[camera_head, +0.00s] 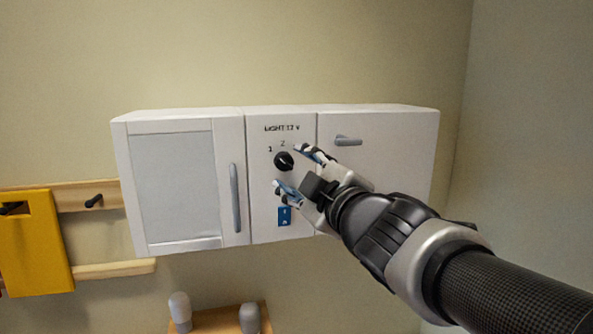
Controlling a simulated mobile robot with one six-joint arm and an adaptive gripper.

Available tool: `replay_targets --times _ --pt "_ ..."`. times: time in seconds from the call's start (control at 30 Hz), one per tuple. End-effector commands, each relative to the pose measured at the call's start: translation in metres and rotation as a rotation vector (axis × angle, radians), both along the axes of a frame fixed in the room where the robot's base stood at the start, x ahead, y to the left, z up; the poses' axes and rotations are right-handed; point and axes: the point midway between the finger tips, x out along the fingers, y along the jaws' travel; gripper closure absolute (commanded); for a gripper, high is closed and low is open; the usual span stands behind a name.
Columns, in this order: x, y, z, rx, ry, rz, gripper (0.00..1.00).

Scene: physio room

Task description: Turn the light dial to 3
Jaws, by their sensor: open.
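The light dial (284,161) is a round black knob with a pale pointer mark, on the middle panel (262,215) of a white wall cabinet. The print above it reads "LIGHT 12 V". The numbers 1 and 2 show at its upper left and top; the area to its right, where a 3 may stand, is hidden by my gripper. The pointer's exact setting is too small to tell. My gripper (287,169) is open in front of the panel, one finger at the dial's upper right and one below it. I cannot tell whether they touch the dial.
A blue switch or label (284,216) sits below the dial. The left cabinet door (175,190) has a vertical grey handle (235,198); the right door (385,150) has a horizontal handle (348,141). A yellow item (35,245) hangs at left. A small wooden shelf (215,321) is below.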

Motion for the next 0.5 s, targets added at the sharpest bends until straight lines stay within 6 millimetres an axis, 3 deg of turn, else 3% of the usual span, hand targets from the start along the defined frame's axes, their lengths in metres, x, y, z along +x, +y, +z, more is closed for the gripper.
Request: replay_targets --times 0.23,0.5 --pt "0.038 0.016 0.0 0.0 0.003 -0.001 0.5" --pt "0.049 0.021 0.0 0.0 0.001 -0.001 0.5"
